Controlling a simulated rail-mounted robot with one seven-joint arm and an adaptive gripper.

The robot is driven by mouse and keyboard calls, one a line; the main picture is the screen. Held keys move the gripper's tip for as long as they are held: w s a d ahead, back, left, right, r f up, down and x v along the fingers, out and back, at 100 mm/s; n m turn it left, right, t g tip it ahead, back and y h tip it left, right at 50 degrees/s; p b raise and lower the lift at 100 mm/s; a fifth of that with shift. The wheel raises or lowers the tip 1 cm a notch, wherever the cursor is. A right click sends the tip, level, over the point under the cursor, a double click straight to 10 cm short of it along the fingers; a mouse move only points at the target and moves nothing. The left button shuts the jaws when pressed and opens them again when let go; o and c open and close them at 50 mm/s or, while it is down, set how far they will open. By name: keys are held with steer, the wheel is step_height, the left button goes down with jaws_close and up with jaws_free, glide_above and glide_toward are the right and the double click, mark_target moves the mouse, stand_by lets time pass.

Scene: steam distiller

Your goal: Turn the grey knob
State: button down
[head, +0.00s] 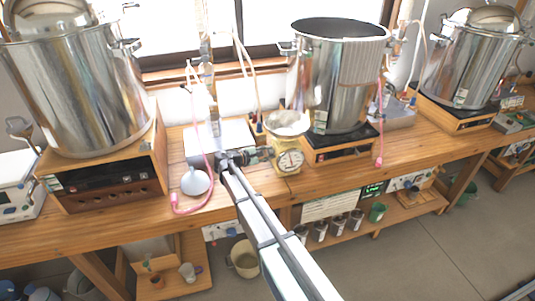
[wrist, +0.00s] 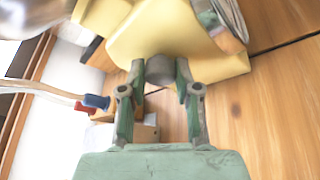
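The grey knob (wrist: 160,70) is a short dark grey cylinder on the side of the yellow scale (wrist: 200,50), between my two fingertips in the wrist view. My gripper (wrist: 160,78) is shut on it, one green-padded finger on each side, with no clear gap. In the head view, the yellow scale (head: 285,160) stands on the bench with its round dial facing forward and a pan on top. My gripper (head: 255,156) reaches its left side there. The knob is too small and hidden to make out in the head view.
A steel pot (head: 335,75) on a heater stands behind the scale to the right. A larger pot (head: 80,85) is at the left. A white funnel (head: 195,181) and pink hose (head: 182,207) lie left of my gripper. Bench in front of the scale is mostly clear.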

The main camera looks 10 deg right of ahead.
steer(key=shift+w+r+n+p, duration=0.15)
steer(key=shift+n+p, duration=0.15)
steer(key=shift+p, duration=0.15)
steer(key=shift+w+n+g+p, duration=0.15)
steer(key=shift+n+g+p, duration=2.15)
steer(key=shift+p, duration=0.85)
steer(key=shift+w+n+g+p, duration=0.1)
steer(key=shift+n+g+p, duration=1.8)
steer(key=shift+n+p, duration=0.95)
steer(key=shift+m+h+p, duration=0.25)
steer(key=shift+h+p, duration=0.05)
steer(key=c, duration=0.8)
jaws_free()
steer(key=shift+a, duration=0.1)
